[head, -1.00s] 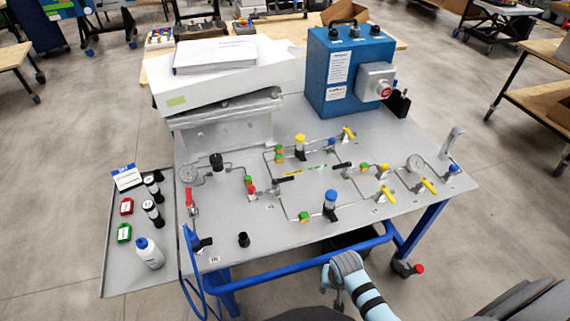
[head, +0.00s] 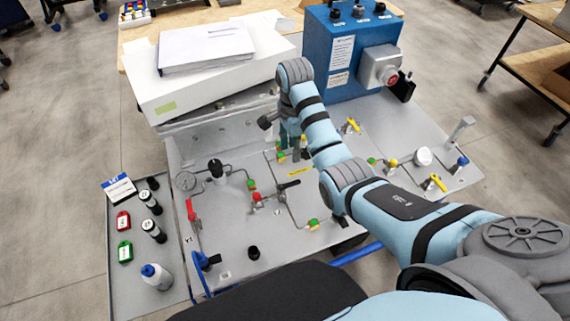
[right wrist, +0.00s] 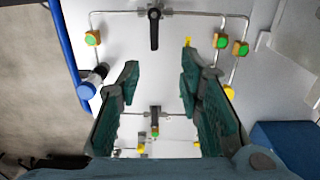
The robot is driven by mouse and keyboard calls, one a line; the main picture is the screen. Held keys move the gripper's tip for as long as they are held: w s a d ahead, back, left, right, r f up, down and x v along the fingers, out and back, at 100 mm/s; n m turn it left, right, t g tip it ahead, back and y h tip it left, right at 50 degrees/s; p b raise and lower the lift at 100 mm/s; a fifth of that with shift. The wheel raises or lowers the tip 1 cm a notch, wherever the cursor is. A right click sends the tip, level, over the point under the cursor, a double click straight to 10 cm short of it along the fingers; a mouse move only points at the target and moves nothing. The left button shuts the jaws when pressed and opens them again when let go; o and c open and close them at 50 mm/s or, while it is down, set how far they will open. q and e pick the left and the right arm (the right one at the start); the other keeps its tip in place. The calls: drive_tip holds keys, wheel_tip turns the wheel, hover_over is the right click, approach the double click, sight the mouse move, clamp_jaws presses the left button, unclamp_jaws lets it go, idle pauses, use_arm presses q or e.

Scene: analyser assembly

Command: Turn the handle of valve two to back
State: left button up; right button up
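Two black-handled valves show on the grey panel (head: 225,235); I cannot read which is valve two. One black handle (head: 290,184) lies left of my right arm and points right; in the right wrist view this handle (right wrist: 154,32) is beyond the fingertips, pointing down the picture. The second black handle (right wrist: 155,113) shows farther down between the fingers; my arm hides it in the head view. My right gripper (right wrist: 158,72) is open and empty above the panel, its teal fingers spread; in the head view the gripper (head: 288,135) partly shows. My left gripper is not in view.
A white box with a binder (head: 205,48) and a blue cabinet (head: 345,55) stand behind the panel. A blue-capped fitting (right wrist: 90,86) is left of the fingers.

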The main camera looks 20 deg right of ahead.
drive_tip(key=b, duration=0.2)
hover_over(293, 183)
wheel_tip(293, 183, down, 9)
drive_tip(key=f, duration=0.2)
drive_tip(key=f+b, duration=0.1)
drive_tip(key=f, duration=0.1)
drive_tip(key=shift+w+f, duration=0.2)
drive_tip(key=shift+f, duration=0.25)
drive_tip(key=shift+s, duration=0.15)
drive_tip(key=shift+r, duration=0.2)
drive_tip(key=shift+c, duration=1.1)
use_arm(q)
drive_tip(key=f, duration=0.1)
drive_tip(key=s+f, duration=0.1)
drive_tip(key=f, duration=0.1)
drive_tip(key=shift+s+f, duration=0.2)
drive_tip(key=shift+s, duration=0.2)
use_arm(e)
clamp_jaws()
